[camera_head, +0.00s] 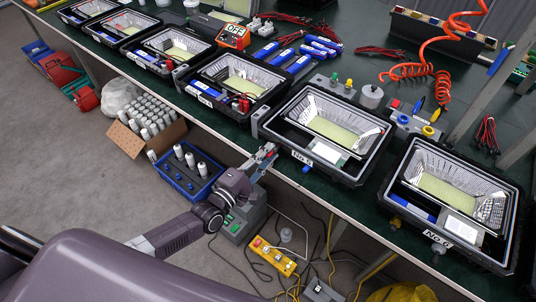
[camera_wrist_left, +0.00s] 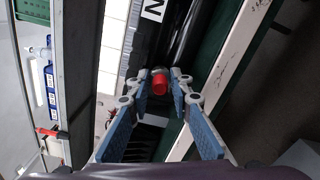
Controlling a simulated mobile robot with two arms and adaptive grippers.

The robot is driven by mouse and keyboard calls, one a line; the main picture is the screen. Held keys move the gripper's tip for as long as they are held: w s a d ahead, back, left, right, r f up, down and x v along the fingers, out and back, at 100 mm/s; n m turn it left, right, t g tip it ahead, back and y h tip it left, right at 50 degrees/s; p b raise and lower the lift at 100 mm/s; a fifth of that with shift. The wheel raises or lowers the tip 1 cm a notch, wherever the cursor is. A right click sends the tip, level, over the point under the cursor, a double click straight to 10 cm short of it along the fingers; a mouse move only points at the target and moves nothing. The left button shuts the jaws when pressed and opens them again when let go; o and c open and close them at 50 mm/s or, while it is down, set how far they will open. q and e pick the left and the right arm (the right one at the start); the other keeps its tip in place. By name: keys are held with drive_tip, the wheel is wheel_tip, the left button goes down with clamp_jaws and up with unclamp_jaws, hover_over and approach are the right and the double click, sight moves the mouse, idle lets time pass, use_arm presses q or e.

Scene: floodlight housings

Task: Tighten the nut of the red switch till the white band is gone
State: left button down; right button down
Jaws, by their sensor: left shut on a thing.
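The red switch (camera_wrist_left: 159,83) shows in the left wrist view as a short red cylinder on the side of a dark floodlight housing. My left gripper (camera_wrist_left: 164,76) is shut on the switch, with the fingertips on either side of it near the housing. In the head view my left gripper (camera_head: 267,151) is at the table's front edge, by the left end of the housing labelled No 5 (camera_head: 328,130). The nut and any white band cannot be made out, hidden by the fingers and the red cap. My right gripper is not in view.
The No 6 housing (camera_head: 455,195) stands to the right, and more housings line the table to the left. A blue switch (camera_head: 306,169) sticks out from No 5's front. Below are a blue crate (camera_head: 185,170), a yellow box (camera_head: 272,257) and loose cables.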

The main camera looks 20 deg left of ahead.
use_arm(q)
drive_tip(key=m, duration=0.4)
drive_tip(key=shift+f+m, duration=0.1)
drive_tip(key=shift+m, duration=0.2)
drive_tip(key=m, duration=0.3)
drive_tip(key=shift+m, duration=0.4)
drive_tip(key=m, duration=0.8)
drive_tip(key=shift+p, duration=0.35)
drive_tip(key=m, duration=0.4)
drive_tip(key=shift+m, duration=0.3)
drive_tip(key=m, duration=0.3)
drive_tip(key=shift+m, duration=0.4)
drive_tip(key=m, duration=0.3)
drive_tip(key=shift+m+b, duration=0.45)
drive_tip(key=shift+m, duration=1.55)
